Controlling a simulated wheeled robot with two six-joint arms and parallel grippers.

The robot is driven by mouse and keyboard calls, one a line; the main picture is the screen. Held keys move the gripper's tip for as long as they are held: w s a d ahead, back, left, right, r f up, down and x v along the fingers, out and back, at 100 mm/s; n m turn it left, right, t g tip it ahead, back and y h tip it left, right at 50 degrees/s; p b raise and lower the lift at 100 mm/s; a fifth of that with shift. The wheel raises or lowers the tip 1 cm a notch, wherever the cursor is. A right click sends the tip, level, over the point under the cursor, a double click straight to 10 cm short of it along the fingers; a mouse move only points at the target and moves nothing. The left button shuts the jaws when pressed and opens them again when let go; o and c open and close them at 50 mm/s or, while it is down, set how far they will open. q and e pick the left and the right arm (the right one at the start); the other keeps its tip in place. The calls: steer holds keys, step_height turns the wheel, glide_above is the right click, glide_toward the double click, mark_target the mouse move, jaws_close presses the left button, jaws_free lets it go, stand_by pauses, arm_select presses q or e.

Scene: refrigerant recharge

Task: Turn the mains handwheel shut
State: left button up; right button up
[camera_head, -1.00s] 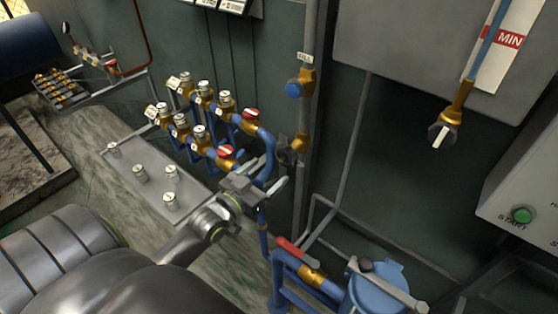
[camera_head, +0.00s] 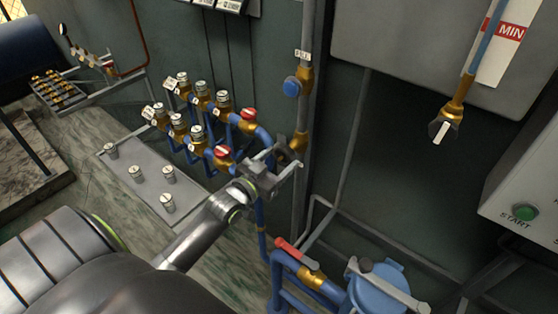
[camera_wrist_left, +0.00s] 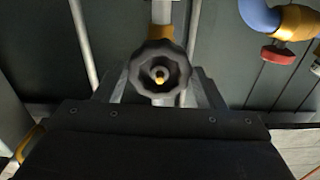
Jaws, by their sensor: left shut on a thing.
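My right gripper is in neither view.
Brass valves with red caps (camera_head: 222,152) on blue pipes stand close left of my gripper. A blue knob (camera_head: 291,87) is above on the same pipe. A red lever (camera_head: 295,252) and a blue canister (camera_head: 378,288) are below right. The wall between pipe and START box is fairly clear.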

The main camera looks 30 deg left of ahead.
arm_select(q)
steer(key=m+b, duration=0.1)
steer(key=m, duration=0.2)
steer(key=shift+f+b, duration=0.1)
steer(key=shift+b, duration=0.3)
steer(key=shift+m, duration=0.5)
steer(key=shift+m+b, duration=0.7)
steer(key=shift+b, duration=0.1)
steer(key=shift+m+b, duration=0.6)
steer(key=shift+m, duration=0.3)
steer(key=shift+m+b, duration=0.3)
steer(key=shift+m, duration=0.5)
